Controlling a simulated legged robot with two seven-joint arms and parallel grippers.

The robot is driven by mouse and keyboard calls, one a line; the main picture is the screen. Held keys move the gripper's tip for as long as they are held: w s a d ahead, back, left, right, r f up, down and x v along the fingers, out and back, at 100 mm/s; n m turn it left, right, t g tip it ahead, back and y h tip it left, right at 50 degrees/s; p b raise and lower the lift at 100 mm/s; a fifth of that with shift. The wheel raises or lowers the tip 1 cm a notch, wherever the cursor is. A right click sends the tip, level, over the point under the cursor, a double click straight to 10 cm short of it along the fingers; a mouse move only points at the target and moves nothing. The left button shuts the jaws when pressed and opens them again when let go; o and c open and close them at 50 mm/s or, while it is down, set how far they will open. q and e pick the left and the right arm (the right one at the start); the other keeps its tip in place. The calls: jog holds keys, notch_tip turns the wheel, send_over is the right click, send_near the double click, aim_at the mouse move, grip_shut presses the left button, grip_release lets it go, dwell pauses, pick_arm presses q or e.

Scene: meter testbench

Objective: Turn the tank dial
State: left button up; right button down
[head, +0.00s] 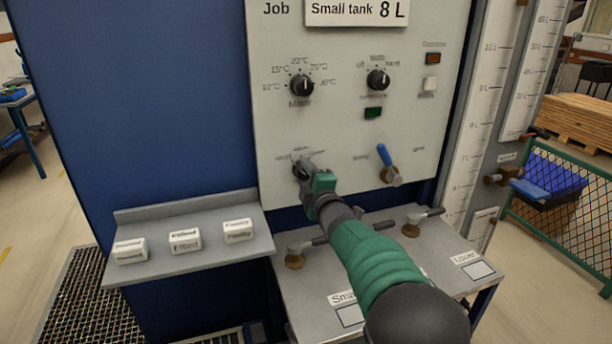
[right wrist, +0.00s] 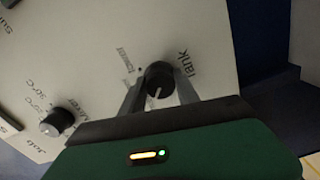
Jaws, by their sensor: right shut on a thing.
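The tank dial (right wrist: 159,80) is a round black knob with a white pointer line, on the pale panel beside the word "Tank" in the right wrist view. My right gripper (right wrist: 160,92) has a finger on each side of it and is shut on it. In the head view the dial (head: 300,170) is mostly hidden behind my right gripper (head: 307,172), at the lower left of the panel. The label above the dial is too blurred to read there. My left gripper is not in view.
The mixer dial (head: 302,86) and another black dial (head: 378,79) sit higher on the panel (head: 340,120). A blue-handled valve (head: 388,164) is to the right. A grey shelf (head: 150,266) with white labelled blocks (head: 185,240) juts out at left.

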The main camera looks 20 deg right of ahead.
jog(key=c, duration=1.2)
grip_release()
jog(key=shift+a+f, duration=0.15)
jog(key=shift+f, duration=0.2)
jog(key=o, duration=0.3)
jog(key=shift+r, duration=0.15)
jog(key=s, duration=1.6)
jog(key=shift+s+d+b, duration=0.3)
jog(key=shift+s+b, duration=0.05)
jog(key=shift+b, duration=0.05)
